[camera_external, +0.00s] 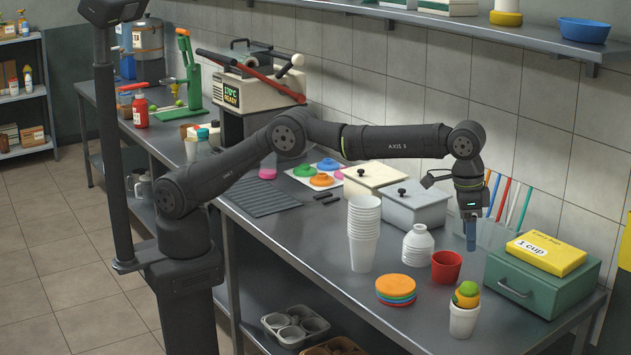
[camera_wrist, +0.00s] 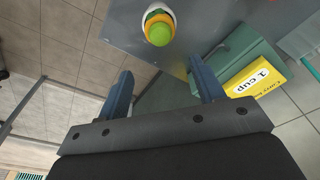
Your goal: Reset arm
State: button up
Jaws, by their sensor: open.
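My gripper (camera_external: 471,236) hangs at the end of my outstretched arm, pointing down above the right part of the steel table, behind the red cup (camera_external: 446,266). In the wrist view my gripper (camera_wrist: 165,85) has its two blue fingers spread wide apart with nothing between them. It is empty and touches nothing that I can see. A white cup (camera_external: 463,320) holding green and orange balls stands at the table's front edge; it also shows at the top of the wrist view (camera_wrist: 158,28).
A green box (camera_external: 540,283) with a yellow "1 cup" box (camera_external: 546,253) on top stands right of my gripper. Stacked white cups (camera_external: 363,235), a white bottle (camera_external: 417,245) and coloured discs (camera_external: 395,289) stand left. A shelf (camera_external: 540,40) runs along the wall above.

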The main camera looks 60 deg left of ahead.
aim_at(469, 282)
jog(key=f, duration=0.8)
jog(key=w+d+f, duration=0.1)
jog(key=f, duration=0.3)
jog(key=shift+r, duration=1.8)
jog(key=shift+f, duration=0.15)
